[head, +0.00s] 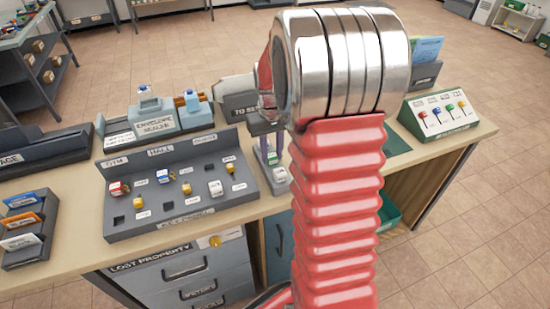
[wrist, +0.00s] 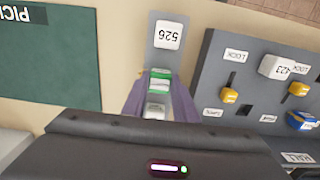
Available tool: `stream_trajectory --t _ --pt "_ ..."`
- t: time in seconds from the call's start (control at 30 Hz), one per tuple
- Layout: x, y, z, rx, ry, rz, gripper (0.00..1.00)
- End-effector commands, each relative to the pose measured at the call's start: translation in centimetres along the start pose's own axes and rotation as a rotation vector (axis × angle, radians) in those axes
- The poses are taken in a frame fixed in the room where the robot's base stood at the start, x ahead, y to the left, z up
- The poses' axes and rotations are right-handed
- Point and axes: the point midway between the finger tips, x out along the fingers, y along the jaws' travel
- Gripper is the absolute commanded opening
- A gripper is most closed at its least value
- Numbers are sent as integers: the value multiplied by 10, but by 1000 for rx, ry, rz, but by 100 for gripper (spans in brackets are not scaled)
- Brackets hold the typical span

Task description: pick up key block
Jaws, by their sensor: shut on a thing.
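My gripper (wrist: 160,92) shows in the wrist view with its purple fingers closed around a green-and-white key block (wrist: 160,78). The block is at a grey stand (wrist: 166,57) with a white 526 label; I cannot tell whether it touches the stand. In the head view my gripper (head: 268,146) points down at the right end of the grey key panel (head: 150,222), partly hidden by my arm. The panel carries several other key blocks, such as a red-and-white one (head: 118,188) and a white one (head: 215,187).
An envelope sealer (head: 155,122) stands behind the panel. A sloped box (head: 440,115) with coloured keys is at the counter's right end. Card holders (head: 22,235) are at the left. A dark green mat (wrist: 60,60) lies beside the stand in the wrist view.

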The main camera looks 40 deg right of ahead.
Motion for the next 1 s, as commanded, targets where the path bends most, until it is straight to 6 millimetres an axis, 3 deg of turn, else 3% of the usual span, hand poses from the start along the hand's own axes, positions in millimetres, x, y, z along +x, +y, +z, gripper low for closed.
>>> stream_trajectory --t 0.27,0.47,1.0 --pt "0 0 0 0 0 0 4" --pt "-12 0 -1 0 3 1 4" --pt "-94 0 -1 -1 2 0 4"
